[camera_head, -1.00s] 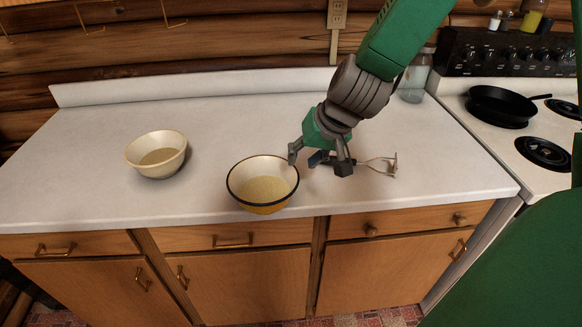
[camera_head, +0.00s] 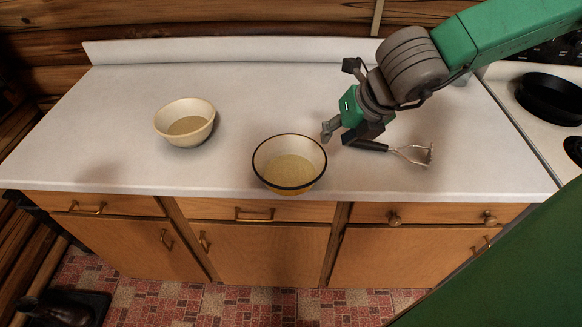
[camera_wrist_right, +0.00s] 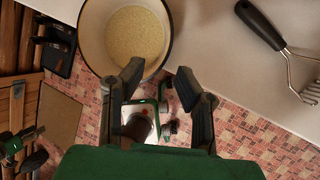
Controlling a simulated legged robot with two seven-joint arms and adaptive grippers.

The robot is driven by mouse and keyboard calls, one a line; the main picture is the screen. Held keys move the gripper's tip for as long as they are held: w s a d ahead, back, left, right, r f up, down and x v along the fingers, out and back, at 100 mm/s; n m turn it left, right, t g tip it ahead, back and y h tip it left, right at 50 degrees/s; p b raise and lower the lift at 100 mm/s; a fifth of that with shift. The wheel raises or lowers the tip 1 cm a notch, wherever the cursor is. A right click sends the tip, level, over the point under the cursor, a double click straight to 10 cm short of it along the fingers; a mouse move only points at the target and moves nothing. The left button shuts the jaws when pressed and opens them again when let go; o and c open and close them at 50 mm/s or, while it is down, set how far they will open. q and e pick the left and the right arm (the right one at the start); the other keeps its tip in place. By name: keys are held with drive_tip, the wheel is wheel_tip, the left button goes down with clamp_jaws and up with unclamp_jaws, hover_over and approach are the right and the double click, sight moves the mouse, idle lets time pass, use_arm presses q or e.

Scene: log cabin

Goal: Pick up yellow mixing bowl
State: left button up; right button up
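The yellow mixing bowl (camera_head: 290,170), pale inside with a dark rim, stands upright on the counter near its front edge. It also shows at the top of the right wrist view (camera_wrist_right: 95,40). My right gripper (camera_head: 348,126) is just right of and behind the bowl, apart from its rim in the head view. In the right wrist view its fingers (camera_wrist_right: 160,83) are spread with nothing between them, and the left finger overlaps the bowl's near rim. A small green and black part at the wrist view's left edge may be my left gripper (camera_wrist_right: 18,145); its fingers are unclear.
A cream bowl (camera_head: 185,124) stands farther left on the white counter (camera_head: 110,150). A dark-handled masher (camera_head: 410,153) lies right of the yellow bowl, under my right gripper. The stove with a black pan (camera_head: 550,98) is at the right. The counter's left end is clear.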

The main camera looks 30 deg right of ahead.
drive_tip(key=b, duration=0.1)
approach(316, 160)
drive_tip(key=shift+w+a+f, duration=0.2)
drive_tip(key=shift+a+f, duration=0.1)
drive_tip(key=shift+f, duration=0.15)
drive_tip(key=shift+w+a+f, duration=0.25)
drive_tip(key=shift+f, duration=0.15)
drive_tip(key=x, duration=0.3)
drive_tip(key=shift+w+d+f, duration=0.2)
drive_tip(key=shift+d+f, duration=0.05)
drive_tip(key=shift+d, duration=0.15)
drive_tip(key=shift+w+d+f, duration=0.1)
drive_tip(key=shift+d+f, duration=0.15)
drive_tip(key=shift+f, duration=0.25)
drive_tip(key=x, duration=0.2)
drive_tip(key=a+x, duration=0.1)
drive_tip(key=x, duration=0.1)
drive_tip(key=shift+f, duration=0.1)
drive_tip(key=shift+d, duration=0.2)
drive_tip(key=c, duration=0.6)
use_arm(q)
drive_tip(key=shift+f, duration=0.75)
use_arm(e)
drive_tip(key=shift+d, duration=0.2)
clamp_jaws()
